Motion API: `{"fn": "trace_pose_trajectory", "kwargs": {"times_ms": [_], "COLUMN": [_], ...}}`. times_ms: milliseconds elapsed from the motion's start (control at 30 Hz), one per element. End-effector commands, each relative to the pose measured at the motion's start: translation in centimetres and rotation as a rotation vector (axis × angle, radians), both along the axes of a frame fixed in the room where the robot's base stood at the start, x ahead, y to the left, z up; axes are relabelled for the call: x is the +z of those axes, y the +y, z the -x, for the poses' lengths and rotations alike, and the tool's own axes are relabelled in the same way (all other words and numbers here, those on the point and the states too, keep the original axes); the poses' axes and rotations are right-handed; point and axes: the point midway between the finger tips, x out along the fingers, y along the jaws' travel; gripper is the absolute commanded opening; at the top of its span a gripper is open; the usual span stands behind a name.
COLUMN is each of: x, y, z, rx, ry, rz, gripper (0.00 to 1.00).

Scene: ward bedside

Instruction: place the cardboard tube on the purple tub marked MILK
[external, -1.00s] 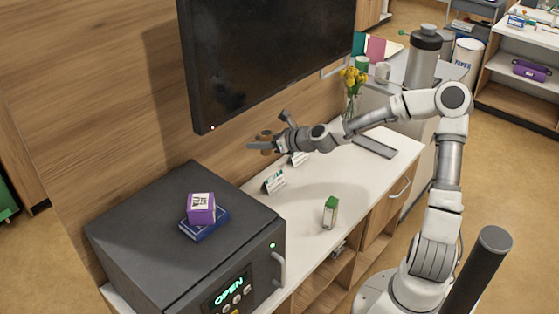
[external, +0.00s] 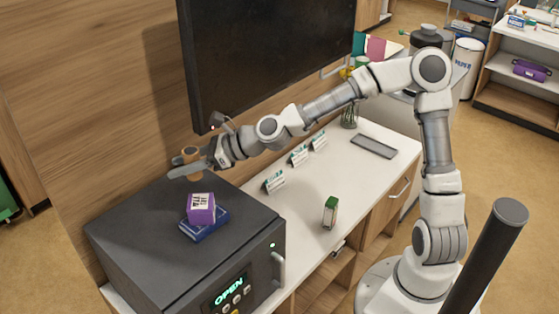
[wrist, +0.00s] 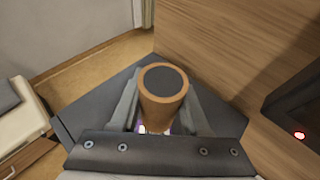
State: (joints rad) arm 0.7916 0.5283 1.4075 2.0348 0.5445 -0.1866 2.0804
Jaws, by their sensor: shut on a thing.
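The cardboard tube (external: 191,155) is brown and sits between the fingers of my gripper (external: 190,168), which is shut on it above the back of the dark safe-like box. In the wrist view the tube (wrist: 163,88) shows its round dark end between the two fingers. The purple tub (external: 201,209) lies on a blue box on top of the dark box, below and slightly right of the gripper. Its white label is too small to read. In the wrist view the tub is mostly hidden, with only a hint of purple below the tube.
The dark box (external: 130,235) with an OPEN display stands on the white counter (external: 310,215). The blue box (external: 205,228) is under the tub. A green-topped carton (external: 330,212) and several small cards stand on the counter. A black screen (external: 270,50) hangs close behind my arm.

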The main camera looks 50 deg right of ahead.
Motion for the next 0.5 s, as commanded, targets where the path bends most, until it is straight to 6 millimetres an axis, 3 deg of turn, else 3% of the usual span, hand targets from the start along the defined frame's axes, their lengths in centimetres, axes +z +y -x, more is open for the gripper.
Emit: {"fn": "trace_pose_trajectory", "kwargs": {"times_ms": [100,500], "x": [-2.7,-7.1], "y": [0.0,0.0], "z": [0.0,0.0], "rx": [0.002,0.0], "ry": [0.004,0.004], "rz": [-0.002,-0.001], "gripper": [0.0,0.0]}}
